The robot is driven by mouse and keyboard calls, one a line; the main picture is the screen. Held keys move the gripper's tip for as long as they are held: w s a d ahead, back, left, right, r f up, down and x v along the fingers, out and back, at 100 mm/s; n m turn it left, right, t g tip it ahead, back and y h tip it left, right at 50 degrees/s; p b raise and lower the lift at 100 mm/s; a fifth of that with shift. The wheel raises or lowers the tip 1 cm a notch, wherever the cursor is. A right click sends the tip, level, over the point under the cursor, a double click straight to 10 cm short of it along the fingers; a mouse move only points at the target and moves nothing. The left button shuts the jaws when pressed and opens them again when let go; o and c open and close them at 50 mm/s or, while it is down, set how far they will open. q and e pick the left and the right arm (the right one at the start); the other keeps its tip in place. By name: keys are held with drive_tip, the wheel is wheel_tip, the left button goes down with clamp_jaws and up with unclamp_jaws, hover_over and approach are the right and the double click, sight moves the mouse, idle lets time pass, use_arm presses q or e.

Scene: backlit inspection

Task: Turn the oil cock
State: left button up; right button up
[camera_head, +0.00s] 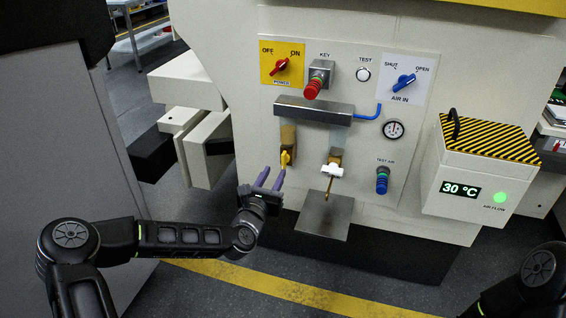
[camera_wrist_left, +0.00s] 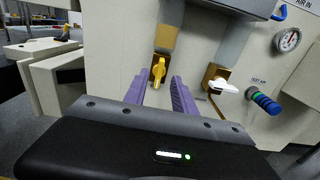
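A yellow-handled cock (camera_head: 286,158) is on a brass body below the left end of the grey manifold (camera_head: 313,110). It also shows in the left wrist view (camera_wrist_left: 158,70), with its handle roughly upright. A white-handled cock (camera_head: 332,170) is to its right, its handle lying crosswise above a thin brass spout. No label tells which one is the oil cock. My left gripper (camera_head: 271,177) is open and empty, its purple fingers pointing toward the panel just below and left of the yellow handle. In the wrist view the yellow handle appears between and beyond the fingers (camera_wrist_left: 159,88), apart from them. My right gripper is out of view.
The panel carries a red power switch (camera_head: 279,66), a red key knob (camera_head: 314,87), a blue air switch (camera_head: 403,82), a gauge (camera_head: 393,129) and a blue-green test air knob (camera_head: 382,180). A metal plate (camera_head: 323,217) juts out below the spout. A temperature box (camera_head: 478,165) stands right.

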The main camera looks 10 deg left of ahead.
sight(282, 160)
use_arm(q)
drive_tip(key=shift+d+f, duration=0.1)
drive_tip(key=w, duration=0.2)
drive_tip(key=w+b, duration=0.1)
drive_tip(key=w, duration=0.4)
drive_tip(key=shift+w+d+b, duration=0.25)
drive_tip(key=shift+w+b, duration=0.05)
drive_tip(key=shift+w, duration=0.1)
drive_tip(key=shift+c, duration=0.3)
clamp_jaws()
